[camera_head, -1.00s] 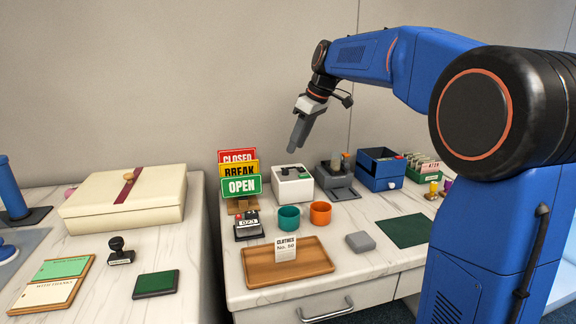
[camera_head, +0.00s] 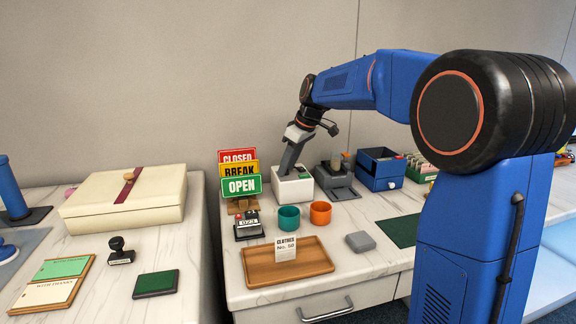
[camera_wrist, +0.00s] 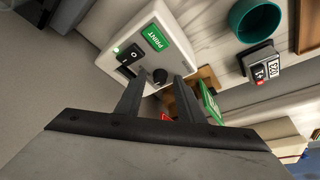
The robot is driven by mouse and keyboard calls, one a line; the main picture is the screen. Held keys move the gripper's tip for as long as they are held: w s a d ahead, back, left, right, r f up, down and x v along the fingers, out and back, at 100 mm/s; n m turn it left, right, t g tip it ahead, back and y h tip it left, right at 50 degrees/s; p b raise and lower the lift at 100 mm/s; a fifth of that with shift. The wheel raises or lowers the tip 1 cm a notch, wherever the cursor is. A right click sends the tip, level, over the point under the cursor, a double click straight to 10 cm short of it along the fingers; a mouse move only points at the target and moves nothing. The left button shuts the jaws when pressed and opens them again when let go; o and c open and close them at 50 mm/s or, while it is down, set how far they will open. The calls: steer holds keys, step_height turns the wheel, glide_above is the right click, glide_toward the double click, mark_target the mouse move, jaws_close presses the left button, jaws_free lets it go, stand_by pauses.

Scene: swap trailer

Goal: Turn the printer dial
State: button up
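The white printer (camera_head: 300,190) stands on the right-hand marble counter, beside the sign stand. In the wrist view the printer (camera_wrist: 178,62) shows a green PRINT label (camera_wrist: 155,38), a black rocker switch (camera_wrist: 131,52) and a round black dial (camera_wrist: 160,76). My gripper (camera_head: 283,174) points down at the printer's top. In the wrist view its two fingers (camera_wrist: 158,80) are apart, with the dial showing between their tips and nothing else held. I cannot tell whether the fingers touch the dial. In the head view my gripper hides the dial.
The sign stand (camera_head: 240,186) is close on the printer's left. A dark grey device (camera_head: 338,178) is close on its right. A teal cup (camera_head: 289,218), an orange cup (camera_head: 320,213) and a number stamp (camera_head: 247,225) are in front. A wooden tray (camera_head: 262,277) lies nearer the front edge.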

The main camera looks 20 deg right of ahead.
jaws_close()
steer(key=shift+m, duration=0.5)
steer(key=m, duration=0.1)
steer(key=m+h, duration=0.1)
steer(key=m, duration=0.1)
steer(key=m+t, duration=0.1)
steer(key=shift+s+a+m+h, duration=0.15)
steer(key=shift+a+m+h, duration=0.15)
steer(key=shift+h, duration=0.1)
steer(key=m+h, duration=0.1)
steer(key=m, duration=0.3)
steer(key=shift+a+h, duration=0.1)
steer(key=shift+h, duration=0.2)
steer(key=shift+o, duration=0.9)
jaws_free()
